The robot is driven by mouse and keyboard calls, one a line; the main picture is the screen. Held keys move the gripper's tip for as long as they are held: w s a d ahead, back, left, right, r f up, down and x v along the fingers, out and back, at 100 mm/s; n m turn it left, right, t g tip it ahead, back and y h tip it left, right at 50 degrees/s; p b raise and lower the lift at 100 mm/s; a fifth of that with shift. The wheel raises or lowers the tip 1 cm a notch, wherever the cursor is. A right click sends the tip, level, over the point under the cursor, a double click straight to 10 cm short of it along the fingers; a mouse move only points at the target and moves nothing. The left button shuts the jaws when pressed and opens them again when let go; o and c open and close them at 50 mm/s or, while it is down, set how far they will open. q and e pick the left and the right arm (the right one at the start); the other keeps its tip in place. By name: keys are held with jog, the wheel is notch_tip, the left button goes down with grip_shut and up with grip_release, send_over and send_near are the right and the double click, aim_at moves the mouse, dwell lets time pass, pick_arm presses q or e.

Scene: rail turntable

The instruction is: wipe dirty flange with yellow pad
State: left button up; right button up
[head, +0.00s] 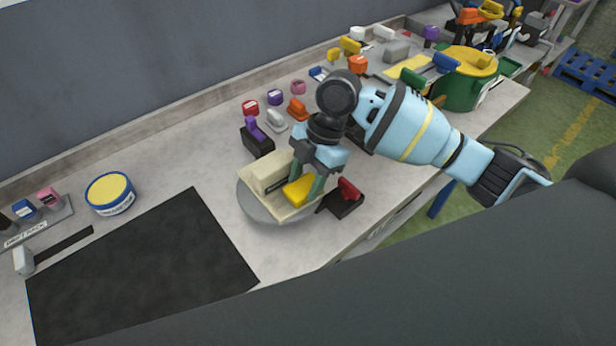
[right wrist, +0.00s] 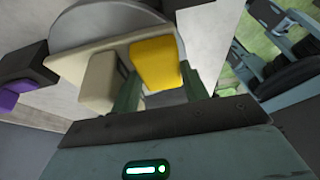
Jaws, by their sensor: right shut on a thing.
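My right gripper (head: 308,186) is shut on a yellow pad (head: 298,191), which also shows between the fingers in the right wrist view (right wrist: 156,63). The pad is at the cream rail piece (head: 262,180), on its near right side. I cannot tell whether pad and rail piece touch. The rail piece has a raised block and a dark slot and sits on a round grey turntable (head: 249,207). The rail piece also shows in the right wrist view (right wrist: 80,62). I cannot make out dirt on the flange. My left gripper is not in view.
A black block with a purple handle (head: 257,138) stands behind the turntable and one with a red handle (head: 345,197) to its right. A black mat (head: 140,268) and a blue tub with a yellow top (head: 110,194) are at left. A green pot (head: 460,85) is at back right.

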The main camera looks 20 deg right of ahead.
jog(key=shift+s+a+f, duration=0.1)
jog(key=shift+f, duration=0.05)
jog(key=shift+s+a, duration=0.35)
jog(key=shift+a, duration=0.5)
jog(key=shift+a, duration=0.1)
jog(key=shift+s+a+r, duration=0.15)
jog(key=shift+a, duration=0.3)
jog(key=shift+s+a+r, duration=0.1)
jog(key=shift+a, duration=0.3)
jog(key=shift+s+a, duration=0.2)
jog(key=shift+a, duration=0.3)
jog(key=shift+s+a, duration=0.15)
jog(key=shift+a, duration=0.3)
jog(key=shift+d+f, duration=0.1)
